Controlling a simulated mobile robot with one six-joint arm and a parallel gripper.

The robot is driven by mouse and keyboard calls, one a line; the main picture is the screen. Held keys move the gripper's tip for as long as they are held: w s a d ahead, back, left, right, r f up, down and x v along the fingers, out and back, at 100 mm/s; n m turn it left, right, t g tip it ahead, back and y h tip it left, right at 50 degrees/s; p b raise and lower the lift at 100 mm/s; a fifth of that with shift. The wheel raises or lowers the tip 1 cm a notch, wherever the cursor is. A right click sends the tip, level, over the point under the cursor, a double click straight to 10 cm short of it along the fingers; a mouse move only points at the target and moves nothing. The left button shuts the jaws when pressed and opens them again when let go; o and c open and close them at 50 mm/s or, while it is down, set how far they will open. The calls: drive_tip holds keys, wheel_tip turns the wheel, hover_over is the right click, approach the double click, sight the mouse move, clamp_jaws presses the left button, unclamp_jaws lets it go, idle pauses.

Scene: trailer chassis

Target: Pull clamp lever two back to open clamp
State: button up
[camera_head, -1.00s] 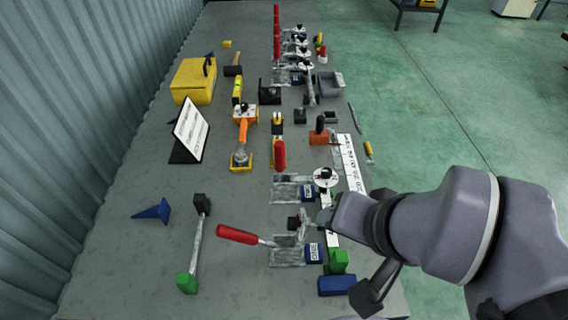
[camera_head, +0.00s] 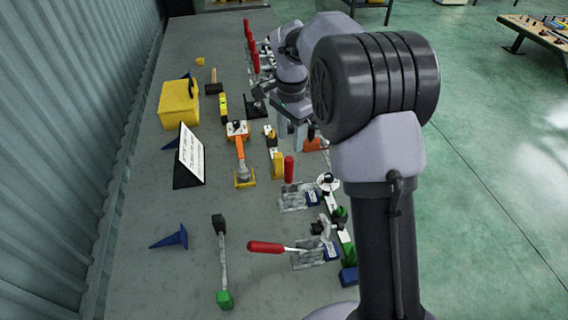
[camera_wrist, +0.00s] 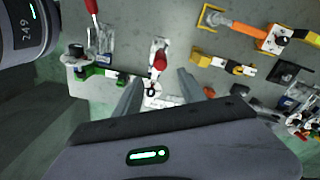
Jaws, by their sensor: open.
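The second clamp from the front has a red lever (camera_head: 288,168) standing upright, with its metal base (camera_head: 297,196) on the bench. In the wrist view its red lever end (camera_wrist: 160,62) shows from above, just beyond the gap between my fingers. My gripper (camera_head: 297,140) is open and empty, above the bench and a little beyond this lever; its fingers also show in the wrist view (camera_wrist: 159,80). I cannot tell whether they touch anything. The front clamp's red lever (camera_head: 266,247) lies back to the left; it also shows in the wrist view (camera_wrist: 92,7).
The bench (camera_head: 195,210) has bare space there.

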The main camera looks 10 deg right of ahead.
sight(289, 168)
wheel_tip(289, 168, down, 13)
drive_tip(key=b, duration=0.3)
drive_tip(key=shift+a+f, duration=0.1)
drive_tip(key=shift+f, duration=0.1)
clamp_jaws()
drive_tip(key=shift+w+r, duration=0.1)
idle(0.9)
